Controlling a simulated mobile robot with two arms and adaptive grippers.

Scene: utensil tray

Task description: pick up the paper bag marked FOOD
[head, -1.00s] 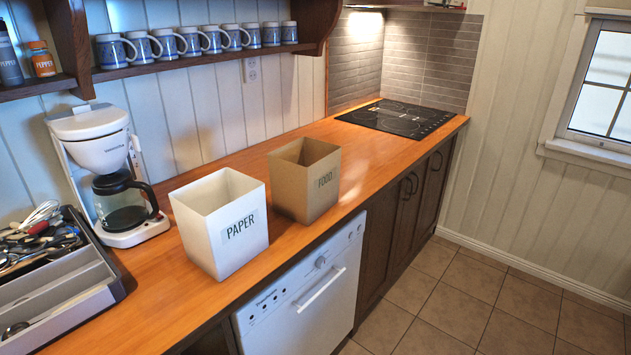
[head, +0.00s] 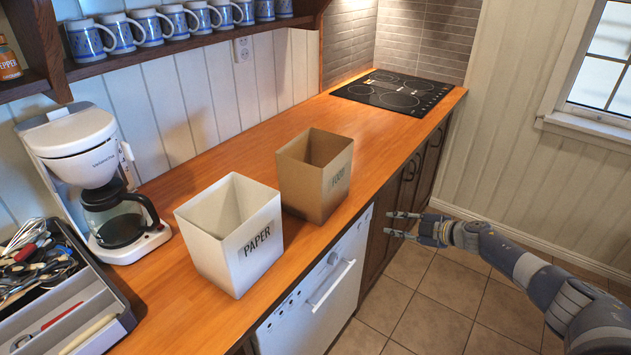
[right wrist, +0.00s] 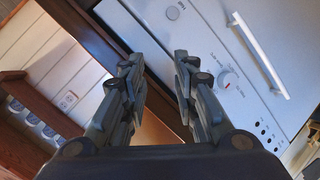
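The brown paper bag marked FOOD (head: 314,176) stands upright and open-topped on the wooden counter, to the right of and behind the white bag marked PAPER (head: 230,234). My right gripper (head: 389,224) is in front of the counter, to the right of the FOOD bag and apart from it. In the right wrist view its two fingers (right wrist: 157,65) are spread with nothing between them. The FOOD bag cannot be made out in that view. My left gripper is not in view.
A coffee maker (head: 95,185) and a utensil tray (head: 115,318) stand at the left of the counter (head: 380,132). A white dishwasher (head: 318,290) sits below the counter edge. A black cooktop (head: 395,91) lies at the back.

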